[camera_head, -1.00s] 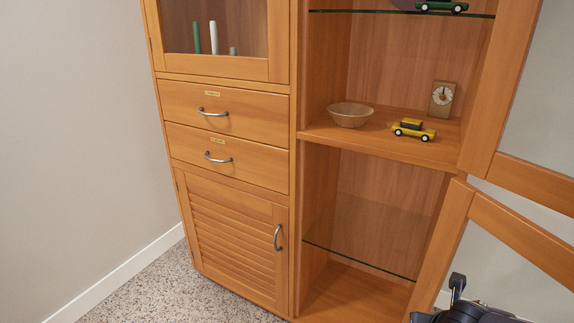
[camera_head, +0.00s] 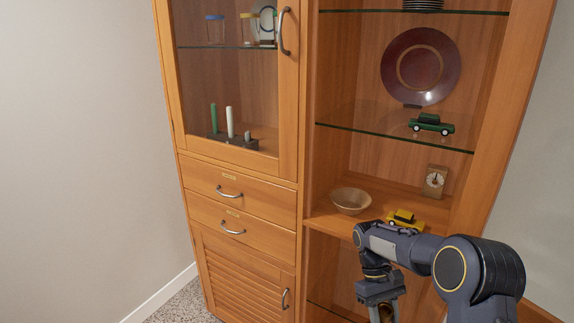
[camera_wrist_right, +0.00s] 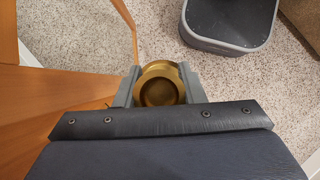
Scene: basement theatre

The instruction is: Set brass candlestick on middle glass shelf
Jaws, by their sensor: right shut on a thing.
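The brass candlestick (camera_wrist_right: 158,84) is between the fingers of my right gripper (camera_wrist_right: 155,88) in the right wrist view, seen end-on as a round gold shape. My right gripper (camera_head: 381,308) is shut on it. In the head view it points down at the bottom edge, in front of the open right-hand cabinet, and the candlestick is mostly cut off there. A glass shelf (camera_head: 350,127) in that cabinet holds a green toy car (camera_head: 431,124) and a dark red plate (camera_head: 420,66) standing behind it. My left gripper is not in view.
Above is another glass shelf (camera_head: 380,11) with stacked dark plates. Below, a wooden shelf (camera_head: 325,216) holds a bowl (camera_head: 350,200), a yellow toy car (camera_head: 404,218) and a clock (camera_head: 434,181). The glass shelf's left part is clear. A grey bin (camera_wrist_right: 230,20) stands on the floor.

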